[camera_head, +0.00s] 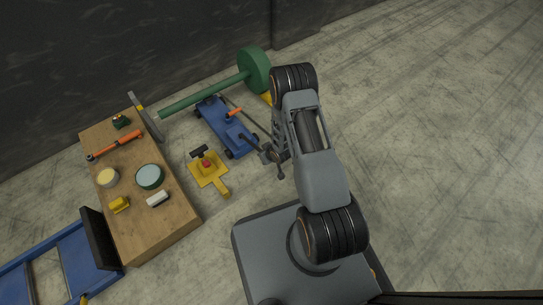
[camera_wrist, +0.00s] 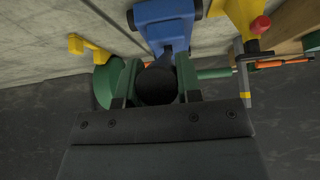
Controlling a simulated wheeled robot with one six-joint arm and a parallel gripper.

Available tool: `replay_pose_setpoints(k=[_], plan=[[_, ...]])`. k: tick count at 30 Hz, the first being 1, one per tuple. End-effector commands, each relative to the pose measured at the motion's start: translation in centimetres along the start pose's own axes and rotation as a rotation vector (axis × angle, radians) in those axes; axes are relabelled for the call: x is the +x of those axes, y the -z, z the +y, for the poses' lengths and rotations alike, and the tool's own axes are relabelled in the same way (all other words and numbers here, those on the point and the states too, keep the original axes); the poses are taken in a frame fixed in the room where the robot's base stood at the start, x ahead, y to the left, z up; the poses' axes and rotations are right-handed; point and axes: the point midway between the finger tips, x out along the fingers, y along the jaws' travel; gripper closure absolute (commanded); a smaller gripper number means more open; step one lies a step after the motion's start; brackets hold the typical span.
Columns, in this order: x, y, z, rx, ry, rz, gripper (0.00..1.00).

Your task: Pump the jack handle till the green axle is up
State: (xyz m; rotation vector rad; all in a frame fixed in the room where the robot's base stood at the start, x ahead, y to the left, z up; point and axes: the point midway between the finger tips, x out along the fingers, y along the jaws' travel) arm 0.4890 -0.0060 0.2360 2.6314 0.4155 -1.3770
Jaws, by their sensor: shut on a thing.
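The blue jack (camera_head: 215,122) stands on the floor left of my arm, and its body also shows at the top of the wrist view (camera_wrist: 165,25). Its dark handle (camera_head: 250,143) leads from the jack toward my gripper (camera_head: 272,154). In the wrist view my gripper (camera_wrist: 158,84) is shut on the handle's dark round end (camera_wrist: 157,86), which sits between the two fingers. The green axle (camera_head: 205,96) lies across behind the jack, with a large green disc (camera_head: 254,70) at its right end. Its clearance from the floor cannot be told.
A yellow stand (camera_head: 207,168) with a red knob is on the floor left of the jack. A wooden bench (camera_head: 170,225) with tools and tins is further left, beside a blue frame (camera_head: 80,255). A dark wall closes the back. Floor to the right is clear.

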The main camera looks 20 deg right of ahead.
Motion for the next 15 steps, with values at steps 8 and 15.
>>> replay_pose_setpoints(k=[8,15], plan=[[0.61,-0.92,0.34,0.006,-0.011,0.052,1.00],[0.54,-0.97,0.28,0.006,-0.011,0.057,1.00]])
